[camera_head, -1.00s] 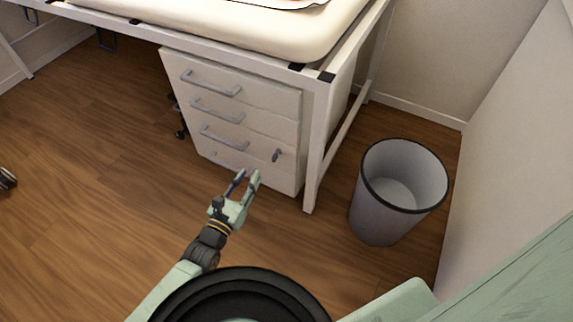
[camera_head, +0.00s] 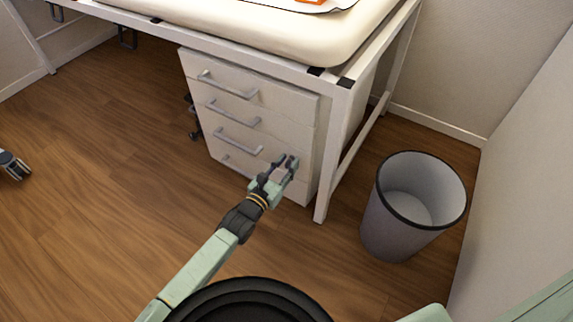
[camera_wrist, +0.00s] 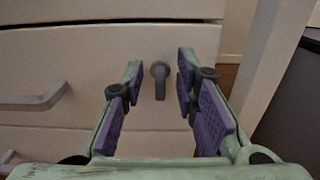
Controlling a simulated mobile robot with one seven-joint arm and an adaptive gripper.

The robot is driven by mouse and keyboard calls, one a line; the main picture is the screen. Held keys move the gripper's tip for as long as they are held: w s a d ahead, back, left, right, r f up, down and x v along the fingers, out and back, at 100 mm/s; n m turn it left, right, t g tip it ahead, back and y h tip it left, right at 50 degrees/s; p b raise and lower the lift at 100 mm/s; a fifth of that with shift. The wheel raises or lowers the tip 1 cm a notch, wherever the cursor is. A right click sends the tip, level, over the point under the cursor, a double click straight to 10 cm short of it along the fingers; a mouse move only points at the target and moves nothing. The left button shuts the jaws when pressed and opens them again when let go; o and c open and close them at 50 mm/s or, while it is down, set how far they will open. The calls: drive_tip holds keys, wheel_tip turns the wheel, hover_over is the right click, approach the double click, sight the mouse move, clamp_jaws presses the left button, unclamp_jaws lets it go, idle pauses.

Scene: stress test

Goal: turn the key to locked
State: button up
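The grey key (camera_wrist: 160,82) sits in the lock on the front of the white drawer cabinet (camera_head: 262,125), to the right of a drawer handle. In the wrist view its shaft end is round at the top and its grip hangs downward. My gripper (camera_wrist: 158,88) is open, with one purple-padded finger on each side of the key and gaps showing on both sides. In the head view my gripper (camera_head: 285,163) is in front of the cabinet's lower right part and hides the key.
A grey waste bin (camera_head: 412,205) stands to the right of the cabinet. A white desk leg (camera_head: 335,150) rises close beside the cabinet's right edge. Drawer handles (camera_head: 238,142) stick out left of my gripper. The wooden floor (camera_head: 100,210) at left is mostly clear.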

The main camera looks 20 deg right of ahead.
drive_tip(key=shift+c, duration=0.4)
clamp_jaws()
